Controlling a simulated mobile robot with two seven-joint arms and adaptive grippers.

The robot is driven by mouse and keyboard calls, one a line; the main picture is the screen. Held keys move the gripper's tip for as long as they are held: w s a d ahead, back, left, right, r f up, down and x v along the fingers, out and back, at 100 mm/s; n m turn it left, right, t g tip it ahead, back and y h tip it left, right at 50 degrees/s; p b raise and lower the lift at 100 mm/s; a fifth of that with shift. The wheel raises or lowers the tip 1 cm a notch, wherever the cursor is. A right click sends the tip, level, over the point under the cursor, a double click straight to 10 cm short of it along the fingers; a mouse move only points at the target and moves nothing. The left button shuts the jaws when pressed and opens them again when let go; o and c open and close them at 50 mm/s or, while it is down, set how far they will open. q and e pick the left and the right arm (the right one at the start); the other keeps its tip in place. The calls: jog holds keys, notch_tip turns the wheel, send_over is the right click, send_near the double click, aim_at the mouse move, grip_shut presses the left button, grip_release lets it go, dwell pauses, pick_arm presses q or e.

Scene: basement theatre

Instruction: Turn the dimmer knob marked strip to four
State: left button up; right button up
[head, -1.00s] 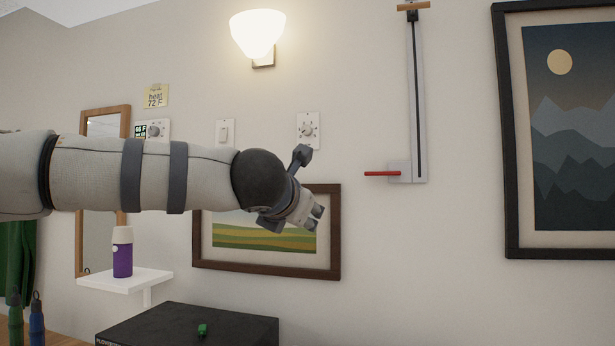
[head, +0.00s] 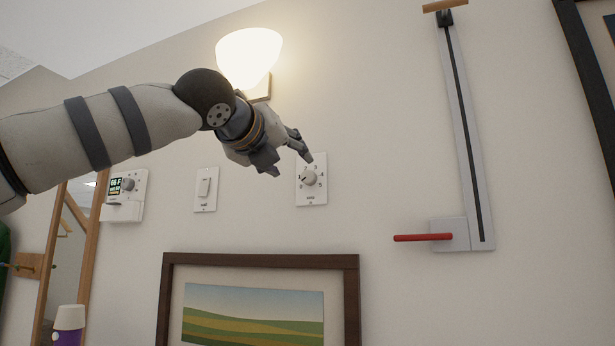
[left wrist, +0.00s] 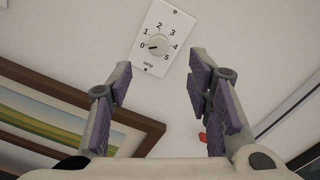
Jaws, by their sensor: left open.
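The dimmer knob marked strip (head: 309,178) is a round pale knob on a white wall plate. In the left wrist view the knob (left wrist: 159,45) sits amid the numbers 0 to 5, with "strip" printed below. A small dark mark on its left side appears to face 0. My left gripper (head: 291,165) is just up and left of the knob in the head view, its fingers spread and empty. In the left wrist view the open fingers (left wrist: 161,75) frame the space below the plate, apart from the knob. My right gripper is not in view.
A light switch (head: 205,188) and a thermostat (head: 124,187) are on the wall to the left. A lit lamp (head: 249,55) is above. A framed landscape (head: 262,258) hangs below. A slider rail with a red handle (head: 423,238) is to the right.

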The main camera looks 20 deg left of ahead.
aim_at(307, 176)
pick_arm(q)
jog(key=w, duration=0.9)
jog(key=shift+w+a+f, duration=0.25)
jog(key=shift+a, duration=0.1)
grip_shut()
